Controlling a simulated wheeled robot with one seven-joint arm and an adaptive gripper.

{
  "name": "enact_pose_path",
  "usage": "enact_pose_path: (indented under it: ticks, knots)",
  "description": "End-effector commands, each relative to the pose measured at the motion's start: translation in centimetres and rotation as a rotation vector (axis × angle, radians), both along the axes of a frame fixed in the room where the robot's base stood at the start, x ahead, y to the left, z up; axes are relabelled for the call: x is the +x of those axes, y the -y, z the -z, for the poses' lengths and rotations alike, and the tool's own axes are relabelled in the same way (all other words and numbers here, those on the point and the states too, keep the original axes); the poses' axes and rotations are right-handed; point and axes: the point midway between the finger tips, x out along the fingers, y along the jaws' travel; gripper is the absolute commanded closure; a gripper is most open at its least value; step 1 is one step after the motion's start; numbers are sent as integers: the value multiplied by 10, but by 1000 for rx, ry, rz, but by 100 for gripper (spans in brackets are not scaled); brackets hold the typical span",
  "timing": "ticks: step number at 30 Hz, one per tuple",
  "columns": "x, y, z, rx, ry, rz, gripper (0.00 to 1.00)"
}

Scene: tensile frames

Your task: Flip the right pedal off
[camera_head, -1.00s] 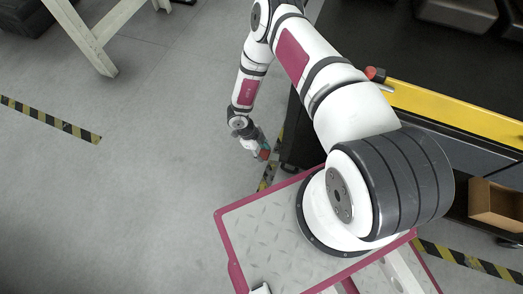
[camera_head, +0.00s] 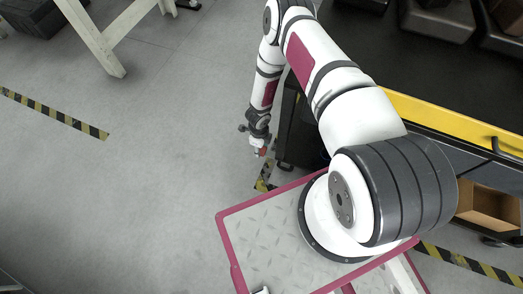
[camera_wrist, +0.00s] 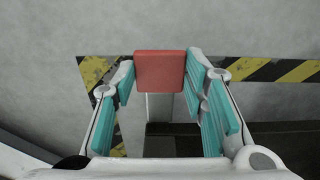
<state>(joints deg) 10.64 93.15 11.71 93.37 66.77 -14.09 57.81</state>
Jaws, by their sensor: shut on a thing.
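A red block (camera_wrist: 160,71) on a narrow grey bar (camera_wrist: 160,106) sits between the teal pads of my gripper (camera_wrist: 160,66) in the wrist view. The gripper is shut on the red block near the fingertips. The bar runs back between the fingers towards a dark surface. In the head view my gripper (camera_head: 258,150) hangs low beside the dark bench, and a small patch of the red block (camera_head: 262,152) shows at its tip. I cannot tell from these frames whether the red block is the right pedal. No other pedal is clearly visible.
The dark bench with a yellow edge (camera_head: 440,112) stands right of my arm. A cardboard box (camera_head: 490,206) is on its lower shelf. Yellow-black floor tape (camera_head: 264,174) passes below my gripper. A white trestle (camera_head: 105,40) stands upper left.

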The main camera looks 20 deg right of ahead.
Motion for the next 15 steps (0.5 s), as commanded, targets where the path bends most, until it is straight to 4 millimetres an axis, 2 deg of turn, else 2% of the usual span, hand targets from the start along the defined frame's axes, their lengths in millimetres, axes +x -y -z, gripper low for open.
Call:
enact_pose_path:
  ticks: [4, 5, 6, 7, 15]
  knots:
    - [4, 1, -1, -4, 6, 1, 100]
    - [4, 1, -1, -4, 6, 1, 54]
    - [4, 1, -1, -4, 6, 0, 45]
    - [3, 1, -1, -4, 6, 0, 40]
    - [1, 0, -1, -2, 2, 0, 40]
